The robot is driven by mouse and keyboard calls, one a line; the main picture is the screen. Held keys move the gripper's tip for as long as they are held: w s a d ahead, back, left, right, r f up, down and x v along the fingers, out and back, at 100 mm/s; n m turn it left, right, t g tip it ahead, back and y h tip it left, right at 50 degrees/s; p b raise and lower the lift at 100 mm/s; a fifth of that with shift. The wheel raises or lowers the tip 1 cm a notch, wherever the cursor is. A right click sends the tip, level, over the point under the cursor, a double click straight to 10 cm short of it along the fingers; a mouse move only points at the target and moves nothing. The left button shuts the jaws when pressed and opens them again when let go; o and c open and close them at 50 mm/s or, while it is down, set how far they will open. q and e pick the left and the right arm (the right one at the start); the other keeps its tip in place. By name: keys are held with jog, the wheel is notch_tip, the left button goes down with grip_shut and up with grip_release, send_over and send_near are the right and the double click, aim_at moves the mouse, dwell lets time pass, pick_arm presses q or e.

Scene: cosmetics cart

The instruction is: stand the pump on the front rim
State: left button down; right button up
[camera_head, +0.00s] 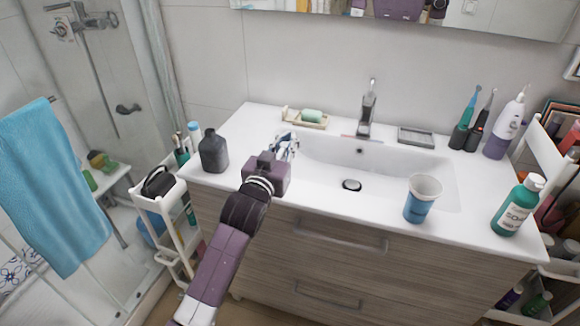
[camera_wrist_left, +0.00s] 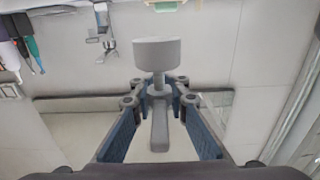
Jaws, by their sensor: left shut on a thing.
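My left gripper (camera_head: 287,147) is above the counter at the left part of the sink. It also shows in the left wrist view (camera_wrist_left: 158,90), where its fingers are shut around the narrow part of a grey pump (camera_wrist_left: 157,53). The pump has a wide round collar and a bar-like part (camera_wrist_left: 159,128) toward the camera. That view is upside down, so the collar is the lower end. In the head view my gripper hides the pump. The sink's front rim (camera_head: 330,201) runs right of my gripper. I cannot tell whether the pump touches anything.
A dark bottle (camera_head: 213,151) stands left of my gripper. A blue cup (camera_head: 421,200) stands by the basin's front right, and a green bottle (camera_head: 517,205) farther right. The soap dish (camera_head: 306,118) and faucet (camera_head: 367,108) are behind. The rim between gripper and cup is clear.

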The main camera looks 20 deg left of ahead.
pick_arm(q)
notch_tip(320, 180, down, 5)
jog(key=shift+r, duration=0.15)
notch_tip(320, 180, down, 3)
jog(key=shift+r, duration=0.2)
jog(key=shift+f, duration=0.55)
pick_arm(e)
jog(key=shift+w+d, duration=0.15)
jog(key=shift+w, duration=0.4)
pick_arm(q)
jog(key=shift+f, duration=0.15)
jog(key=c, duration=1.9)
grip_release()
pick_arm(e)
jog(key=shift+s+a+f, duration=0.1)
jog(key=shift+s+a, duration=0.1)
jog(key=shift+s, duration=0.05)
